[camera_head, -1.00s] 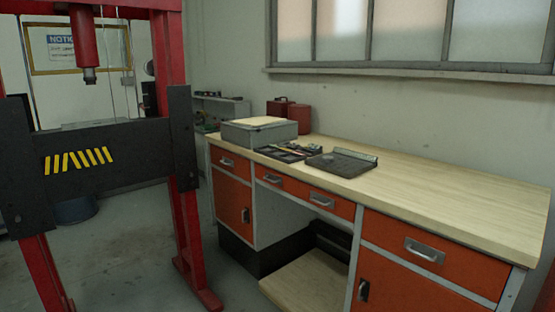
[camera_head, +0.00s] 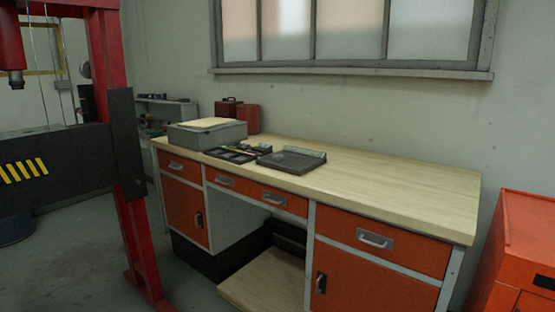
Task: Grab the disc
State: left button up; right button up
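I cannot make out a disc in this view. A workbench (camera_head: 400,190) with a pale wooden top and orange drawers stands in the middle. On its left part lie a dark flat tray with small items (camera_head: 236,154) and a dark flat plate-like object (camera_head: 291,160). A grey box (camera_head: 207,134) with a pale top sits at the bench's left end. Neither of my grippers is in view.
A red press frame (camera_head: 112,120) with a black crossbeam (camera_head: 60,165) stands at the left. An orange cabinet (camera_head: 520,250) is at the right edge. The right half of the bench top is clear.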

aim_at(276, 157)
jog(key=i+j+z, duration=0.4)
jog(key=i, duration=0.3)
jog(key=i+j+z, duration=0.4)
jog(key=i, duration=0.25)
